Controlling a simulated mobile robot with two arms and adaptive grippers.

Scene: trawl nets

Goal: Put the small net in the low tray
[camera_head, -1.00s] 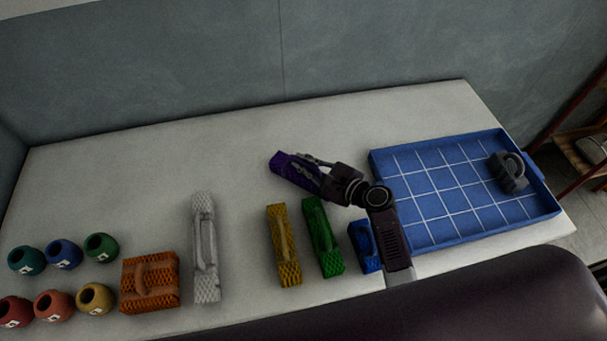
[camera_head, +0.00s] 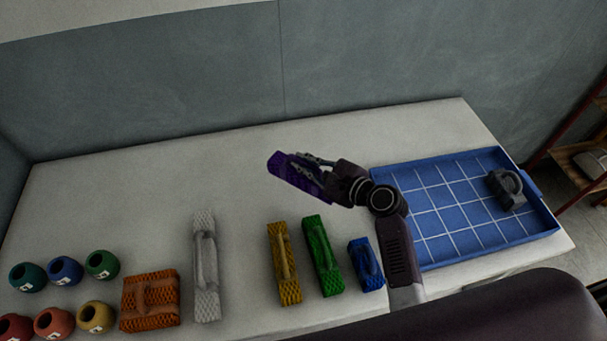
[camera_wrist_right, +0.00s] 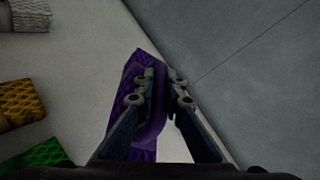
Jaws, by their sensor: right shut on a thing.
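A purple net (camera_head: 289,172) is in my right gripper (camera_head: 318,172), which is shut on it above the white table. In the right wrist view the purple net (camera_wrist_right: 134,75) shows between the two fingers (camera_wrist_right: 161,90), tilted. The low tray (camera_head: 412,261) is blue with a white grid and lies at the right end of the table, to the right of the held net. A dark grey piece with a ring handle (camera_head: 507,189) sits in its right part. The left gripper is not in view.
A row of nets lies on the table: orange (camera_head: 150,301), white (camera_head: 206,275), yellow (camera_head: 284,263), green (camera_head: 322,256) and blue (camera_head: 366,264). Several small round pots (camera_head: 66,270) stand at the left. A wall (camera_head: 180,90) runs behind. Most of the tray floor is clear.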

